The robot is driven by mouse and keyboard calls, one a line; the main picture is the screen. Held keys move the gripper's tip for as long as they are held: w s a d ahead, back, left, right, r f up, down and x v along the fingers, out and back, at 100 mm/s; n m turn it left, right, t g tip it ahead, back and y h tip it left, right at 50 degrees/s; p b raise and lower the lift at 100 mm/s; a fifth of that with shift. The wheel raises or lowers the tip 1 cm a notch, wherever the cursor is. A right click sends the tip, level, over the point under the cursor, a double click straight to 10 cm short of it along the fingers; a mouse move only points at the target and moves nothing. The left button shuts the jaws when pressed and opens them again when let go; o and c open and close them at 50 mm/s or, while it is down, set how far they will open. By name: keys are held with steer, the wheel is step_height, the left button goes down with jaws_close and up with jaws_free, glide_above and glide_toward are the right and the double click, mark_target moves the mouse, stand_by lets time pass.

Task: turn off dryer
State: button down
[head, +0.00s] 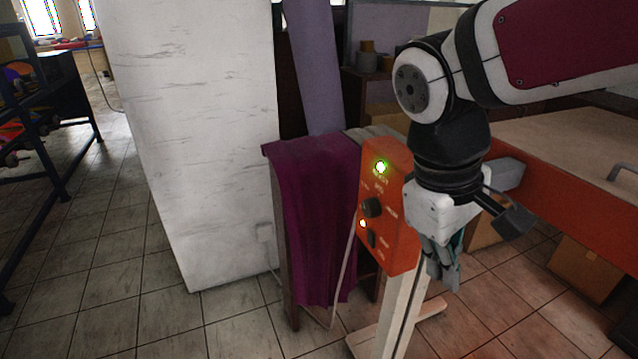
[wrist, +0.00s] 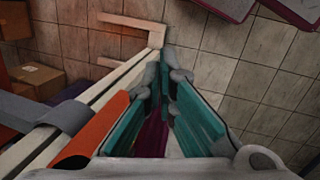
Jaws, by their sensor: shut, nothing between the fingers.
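The dryer's orange control box (head: 398,240) stands tilted on a pale wooden post, its panel facing left. A green light (head: 380,167) glows near its top. A black knob (head: 372,207) sits mid-panel, with a small lit orange lamp (head: 362,223) and a black switch (head: 371,240) below it. My gripper (head: 447,280) points down just right of the box, away from the panel face; I cannot tell if it touches the box. In the wrist view my gripper (wrist: 174,75) is shut and empty, and the orange box (wrist: 92,135) shows beside it at left. The panel controls are hidden there.
The pale wooden post (head: 397,315) has a foot on the tiled floor. A purple cloth (head: 315,215) hangs left of the box, beside a tall white block (head: 200,130). An orange-sided table (head: 575,215) stands at right, with cardboard boxes (head: 575,268) beneath.

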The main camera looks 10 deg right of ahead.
steer(key=w+a+f+n+g+h+b, duration=0.1)
steer(key=w+f+n+g+h+b, duration=0.1)
steer(key=w+f+n+h, duration=0.4)
steer(key=n+t+h+b, duration=0.5)
steer(key=n+t+h, duration=0.2)
steer(key=n+h, duration=0.3)
glide_toward(370, 236)
steer(key=v, duration=0.7)
steer(key=shift+s+f, duration=0.1)
steer(key=x, duration=1.4)
